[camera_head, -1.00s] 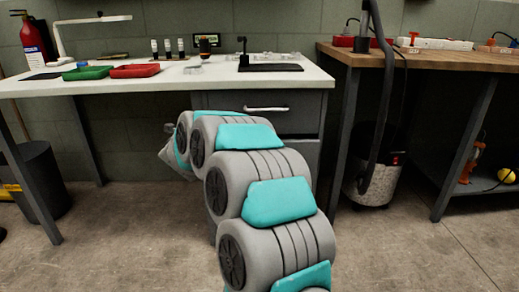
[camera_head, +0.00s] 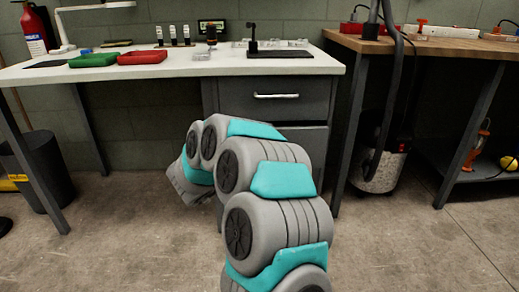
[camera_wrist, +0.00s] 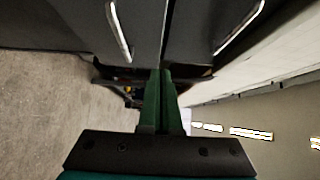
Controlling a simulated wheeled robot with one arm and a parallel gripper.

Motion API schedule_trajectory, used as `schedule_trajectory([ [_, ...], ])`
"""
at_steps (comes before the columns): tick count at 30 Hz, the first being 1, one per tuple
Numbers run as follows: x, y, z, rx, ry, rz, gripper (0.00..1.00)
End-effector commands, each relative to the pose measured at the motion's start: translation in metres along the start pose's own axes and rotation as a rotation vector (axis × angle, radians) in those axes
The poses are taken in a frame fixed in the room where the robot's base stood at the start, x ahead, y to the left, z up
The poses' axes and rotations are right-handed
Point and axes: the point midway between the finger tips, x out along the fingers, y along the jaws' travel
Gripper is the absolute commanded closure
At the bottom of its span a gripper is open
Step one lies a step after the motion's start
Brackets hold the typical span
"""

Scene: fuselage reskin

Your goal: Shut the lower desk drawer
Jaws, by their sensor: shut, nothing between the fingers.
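The lower desk drawer (camera_head: 308,143) is a grey front under the upper drawer, partly hidden behind my arm in the head view. In the wrist view the picture is turned sideways; the lower drawer's front (camera_wrist: 80,22) is at the left, with its pale bar handle (camera_wrist: 119,30). I cannot tell how far the drawer stands out. My gripper (camera_wrist: 163,75) has its green fingers shut together and empty. The fingertips show near the drawer fronts' side edge, by the seam between the two drawers; contact is unclear. In the head view the fingers are hidden behind my wrist.
The upper drawer (camera_head: 276,82) with its handle (camera_head: 276,96) looks shut. The white desk top (camera_head: 180,70) overhangs it. A wooden workbench (camera_head: 430,46) and a vacuum (camera_head: 378,170) stand to the right. A dark bin (camera_head: 42,168) is at left. The floor in front is clear.

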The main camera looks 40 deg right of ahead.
Motion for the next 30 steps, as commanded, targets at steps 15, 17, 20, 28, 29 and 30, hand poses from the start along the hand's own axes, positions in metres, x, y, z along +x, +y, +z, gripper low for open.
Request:
schedule_trajectory([
  [15,0.076,0.0,0.017,0.003,0.001,-0.002,1.0],
  [17,0.08,-0.001,0.02,0.002,0.001,-0.002,1.0],
  [20,0.084,-0.001,0.025,0.001,0.0,-0.001,1.0],
  [28,0.087,-0.001,0.029,0.002,-0.002,0.0,1.0],
  [29,0.087,-0.001,0.029,0.002,-0.002,0.0,1.0],
  [30,0.087,-0.001,0.029,0.002,-0.002,0.0,1.0],
])
